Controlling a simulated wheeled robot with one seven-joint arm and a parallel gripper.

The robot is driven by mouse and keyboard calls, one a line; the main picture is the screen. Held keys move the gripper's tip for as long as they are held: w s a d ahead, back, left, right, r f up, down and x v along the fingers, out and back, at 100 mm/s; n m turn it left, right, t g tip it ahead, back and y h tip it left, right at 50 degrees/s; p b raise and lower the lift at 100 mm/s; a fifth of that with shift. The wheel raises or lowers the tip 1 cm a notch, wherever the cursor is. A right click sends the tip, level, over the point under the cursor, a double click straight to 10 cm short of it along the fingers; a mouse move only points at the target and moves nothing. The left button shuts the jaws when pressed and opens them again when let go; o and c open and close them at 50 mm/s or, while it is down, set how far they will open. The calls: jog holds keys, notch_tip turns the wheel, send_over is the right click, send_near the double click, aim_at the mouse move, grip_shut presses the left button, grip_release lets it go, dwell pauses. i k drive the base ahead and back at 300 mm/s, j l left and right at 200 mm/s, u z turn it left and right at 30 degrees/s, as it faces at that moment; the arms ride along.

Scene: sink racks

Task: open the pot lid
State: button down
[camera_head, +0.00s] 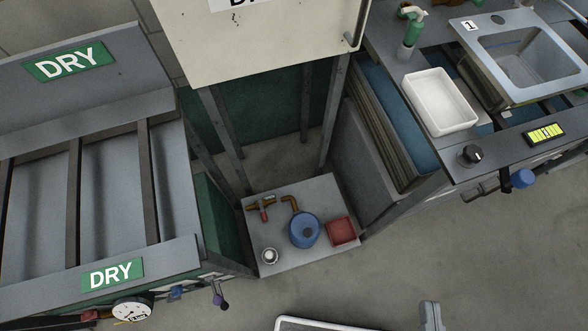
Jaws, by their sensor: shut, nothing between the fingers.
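A round blue pot (304,230) stands on a low grey shelf, near its middle. A dark round knob (307,233) sits on its top, and the lid appears to be on. The seam between lid and pot is too small to make out. My gripper cannot be made out in this view. A grey part of what looks like my own body shows at the bottom edge, well apart from the pot.
On the low shelf (290,262) are a red tray (342,231), a brown pipe (289,203) and a small white round item (269,256). Legs and a cream panel (250,45) frame it. Sink counter (520,95) lies right, DRY rack (110,190) left. Floor in front is clear.

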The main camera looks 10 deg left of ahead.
aim_at(304, 228)
jog(key=k+u, duration=0.2)
jog(key=k, duration=0.25)
jog(key=k+j+u, duration=0.2)
jog(key=k, duration=0.25)
